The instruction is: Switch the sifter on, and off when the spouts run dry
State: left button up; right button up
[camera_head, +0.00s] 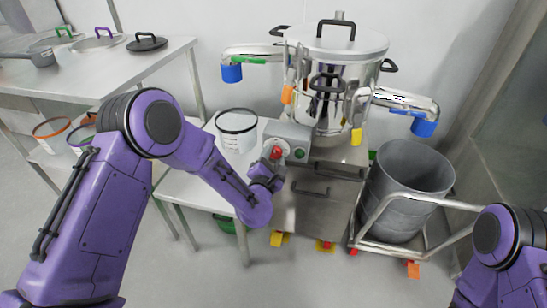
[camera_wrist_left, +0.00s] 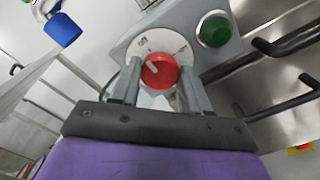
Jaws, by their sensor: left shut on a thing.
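The sifter (camera_head: 335,50) is a shiny steel drum with a lid, standing on a steel cabinet. Its grey control box (camera_head: 293,137) carries a red knob (camera_head: 277,152) and a green button (camera_head: 300,153). My left gripper (camera_head: 273,163) is shut on the red knob; in the left wrist view both fingers flank the knob (camera_wrist_left: 160,71). The knob's white mark points to the upper left of its dial; the dial lettering is too blurred to read. The left spout (camera_head: 248,52) and right spout (camera_head: 405,101) end in blue sleeves. No falling material is visible at either. My right gripper is out of view.
A white bucket (camera_head: 237,140) stands on a low table below the left spout. A grey drum (camera_head: 410,180) stands on a railed trolley below the right spout. A bench (camera_head: 80,75) with lids is at the left. Some open floor shows in front.

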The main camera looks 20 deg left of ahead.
pick_arm(q)
jog(key=shift+m, duration=0.3)
jog(key=m, duration=0.9)
jog(key=shift+p, duration=0.4)
jog(key=m, duration=0.4)
jog(key=shift+f, duration=0.1)
jog(key=shift+m+p, duration=0.4)
jog(key=shift+m, duration=1.7)
jog(key=o, duration=1.1)
jog(key=shift+c, duration=0.2)
